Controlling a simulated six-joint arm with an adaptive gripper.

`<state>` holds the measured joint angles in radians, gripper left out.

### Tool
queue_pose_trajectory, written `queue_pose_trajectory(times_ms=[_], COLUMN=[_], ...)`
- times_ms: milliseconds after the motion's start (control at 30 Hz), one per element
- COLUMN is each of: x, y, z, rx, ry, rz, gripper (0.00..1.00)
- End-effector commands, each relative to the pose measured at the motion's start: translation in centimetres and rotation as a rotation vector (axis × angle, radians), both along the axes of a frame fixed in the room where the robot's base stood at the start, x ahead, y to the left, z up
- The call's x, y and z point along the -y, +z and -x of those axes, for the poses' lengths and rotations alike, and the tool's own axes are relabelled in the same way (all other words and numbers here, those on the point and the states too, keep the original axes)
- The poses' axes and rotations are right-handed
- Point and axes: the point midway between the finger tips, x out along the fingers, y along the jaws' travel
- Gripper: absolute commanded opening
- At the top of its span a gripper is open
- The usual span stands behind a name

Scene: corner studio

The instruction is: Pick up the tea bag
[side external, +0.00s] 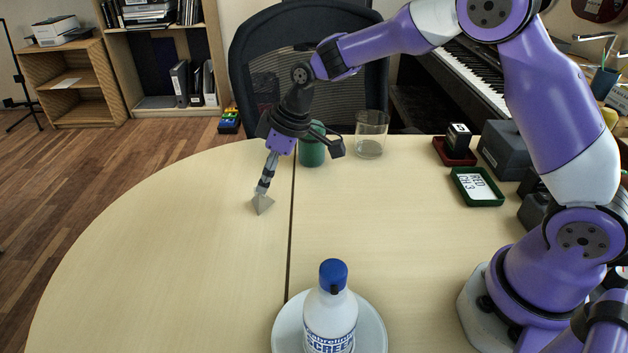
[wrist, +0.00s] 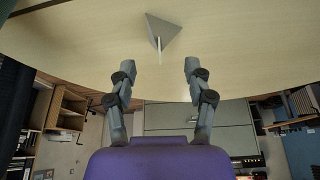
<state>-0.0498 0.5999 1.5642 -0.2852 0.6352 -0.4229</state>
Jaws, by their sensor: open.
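The tea bag (side external: 263,204) is a small grey pyramid on the bare left part of the table. In the wrist view the tea bag (wrist: 163,33) lies beyond the fingertips, roughly centred between them, with a thin pale strip pointing back towards me. My gripper (side external: 264,189) is just above the tea bag in the side view, pointing down and slightly tilted. In the wrist view my gripper (wrist: 158,70) has its two fingers apart with nothing between them. I cannot tell from the side view whether a fingertip touches the tea bag.
A green cup (side external: 312,150) and a clear glass (side external: 371,136) stand behind my gripper. A white plate (side external: 284,330) bears a blue-capped bottle (side external: 331,308) at the front. Green (side external: 477,187) and red (side external: 455,152) trays sit at the right. The table's left side is clear.

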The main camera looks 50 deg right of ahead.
Motion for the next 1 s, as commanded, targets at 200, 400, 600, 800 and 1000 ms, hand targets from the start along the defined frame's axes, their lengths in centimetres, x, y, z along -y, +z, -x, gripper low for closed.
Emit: queue_pose_trajectory(times_ms=[200,400,600,800,1000], x=[-1.1,-1.4,-1.4,-1.4,-1.4], y=[-3.0,-4.5,-4.5,-4.4,-4.5], z=[-1.1,-1.6,-1.6,-1.6,-1.6], rx=[-0.003,-0.001,-0.001,-0.001,-0.002], ry=[0.000,-0.001,-0.001,-0.001,-0.001], rz=[0.001,-0.001,-0.001,-0.001,-0.001], gripper=[0.60,0.60,0.50,0.19,0.12])
